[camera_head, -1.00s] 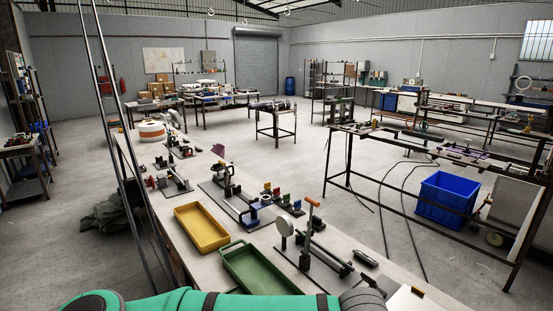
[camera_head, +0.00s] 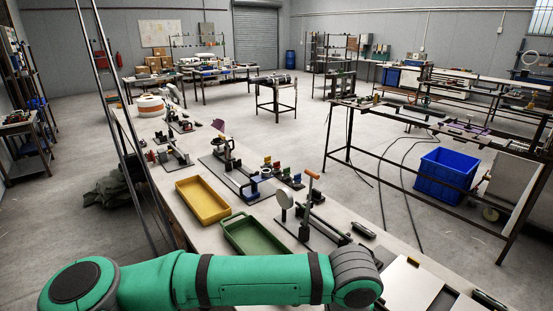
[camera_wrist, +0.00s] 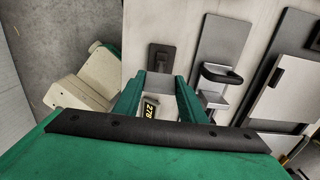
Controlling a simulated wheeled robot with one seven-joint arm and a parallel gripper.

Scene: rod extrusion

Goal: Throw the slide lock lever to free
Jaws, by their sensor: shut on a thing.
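In the wrist view my gripper (camera_wrist: 159,82) points at the bench top. Its two green fingers stand either side of a small grey-and-dark piece (camera_wrist: 160,84) and are shut on it. A dark block (camera_wrist: 163,57) lies just beyond the fingertips. To the right is a grey plate (camera_wrist: 222,48) with a black looped handle (camera_wrist: 220,75). I cannot tell which part is the slide lock lever. In the head view my gripper is out of sight.
In the wrist view a cream block (camera_wrist: 85,88) is at the left, and a light panel with a dark edge (camera_wrist: 285,88) is at the right. In the head view a green tray (camera_head: 250,232), a yellow tray (camera_head: 202,200) and an orange-topped post (camera_head: 309,190) stand along the bench.

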